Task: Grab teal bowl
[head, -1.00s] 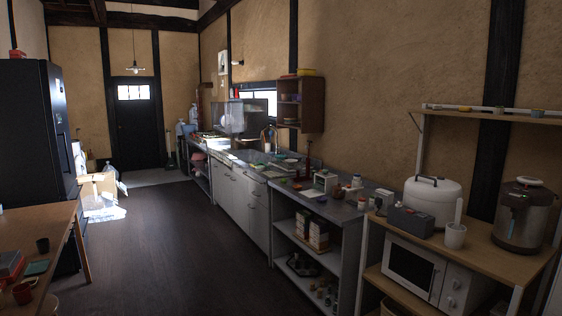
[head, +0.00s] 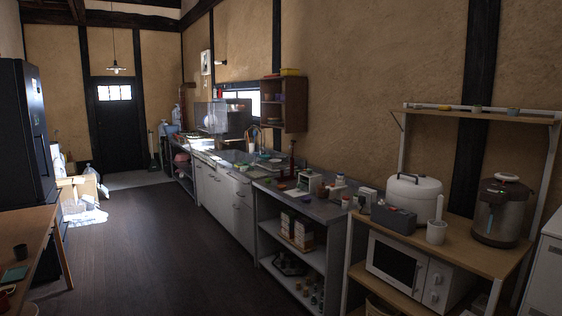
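I cannot make out a teal bowl for certain. Small greenish dishes (head: 272,160) lie on the long counter near the sink, too small to tell their shape. A flat teal-green square item (head: 14,274) lies on the wooden table at the left, and it does not look like a bowl. Small bowl-like things in the wall shelf (head: 283,104) are too dark and small to tell their colour. Neither of my grippers is in view.
The kitchen counter (head: 318,208) runs along the right wall. A wooden rack (head: 455,248) with a microwave (head: 396,265), rice cooker (head: 413,195) and hot-water pot (head: 500,212) stands nearer. A black fridge (head: 22,140) is at the left. The dark floor (head: 150,245) between is clear.

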